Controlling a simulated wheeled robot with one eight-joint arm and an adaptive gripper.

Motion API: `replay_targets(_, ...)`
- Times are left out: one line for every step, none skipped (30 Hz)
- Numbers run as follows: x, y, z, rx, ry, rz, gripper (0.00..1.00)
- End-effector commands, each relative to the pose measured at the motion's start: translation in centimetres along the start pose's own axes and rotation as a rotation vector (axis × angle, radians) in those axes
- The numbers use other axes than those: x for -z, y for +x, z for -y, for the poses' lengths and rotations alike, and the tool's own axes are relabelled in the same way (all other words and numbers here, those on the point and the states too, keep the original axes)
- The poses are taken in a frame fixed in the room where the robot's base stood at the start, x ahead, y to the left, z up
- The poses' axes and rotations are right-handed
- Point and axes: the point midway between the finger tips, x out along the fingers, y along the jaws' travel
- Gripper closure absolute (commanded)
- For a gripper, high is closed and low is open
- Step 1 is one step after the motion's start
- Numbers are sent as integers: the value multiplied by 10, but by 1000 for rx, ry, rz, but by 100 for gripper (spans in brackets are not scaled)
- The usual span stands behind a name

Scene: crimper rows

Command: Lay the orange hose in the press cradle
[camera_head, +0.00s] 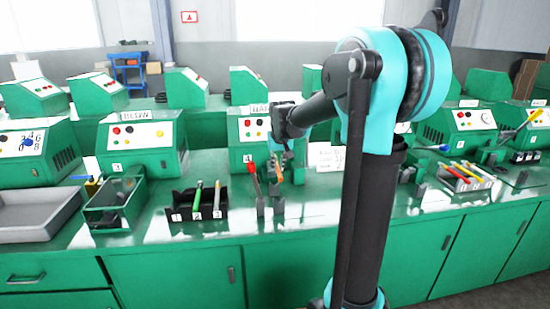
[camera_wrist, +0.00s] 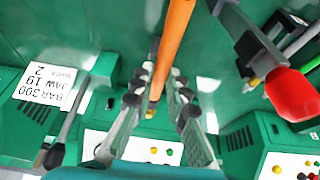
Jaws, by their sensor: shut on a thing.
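My gripper (camera_head: 279,168) is at the middle of the bench, in front of a green press machine (camera_head: 249,128). It is shut on the orange hose (camera_wrist: 173,45), whose length runs from the top edge down between the fingers (camera_wrist: 158,90) in the wrist view. In the head view only a short bit of the hose (camera_head: 280,175) shows at the fingers. Small grey posts (camera_head: 261,206) stand on the bench below my gripper, beside a red-knobbed lever (camera_head: 253,168). I cannot tell for certain which part is the cradle. The hose appears above the posts.
The red knob (camera_wrist: 291,94) is close on the right in the wrist view. Another rack (camera_head: 466,182) is at right. My arm hides part of the bench.

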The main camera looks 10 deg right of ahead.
Motion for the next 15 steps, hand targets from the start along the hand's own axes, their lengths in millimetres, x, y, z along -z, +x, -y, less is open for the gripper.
replay_targets(-1, -2, 1, 3, -8, 0, 100)
replay_targets(-1, -3, 1, 4, -11, -1, 100)
replay_targets(-2, -2, 2, 5, -14, -1, 100)
replay_targets(-2, -2, 2, 5, -15, -1, 100)
replay_targets(-2, 0, 2, 6, -15, -1, 100)
replay_targets(-3, 2, 2, 6, -15, -1, 100)
replay_targets(-4, 4, 2, 6, -15, -1, 100)
replay_targets(-5, 7, 2, 6, -15, -1, 100)
replay_targets(-6, 10, 2, 5, -14, -1, 100)
replay_targets(-7, 13, 2, 5, -14, -1, 100)
replay_targets(-9, 16, 2, 5, -14, -1, 100)
replay_targets(-10, 20, 2, 5, -14, -1, 100)
replay_targets(-12, 23, 2, 5, -14, -1, 100)
replay_targets(-13, 26, 2, 5, -14, -1, 100)
replay_targets(-15, 30, 2, 5, -14, -1, 100)
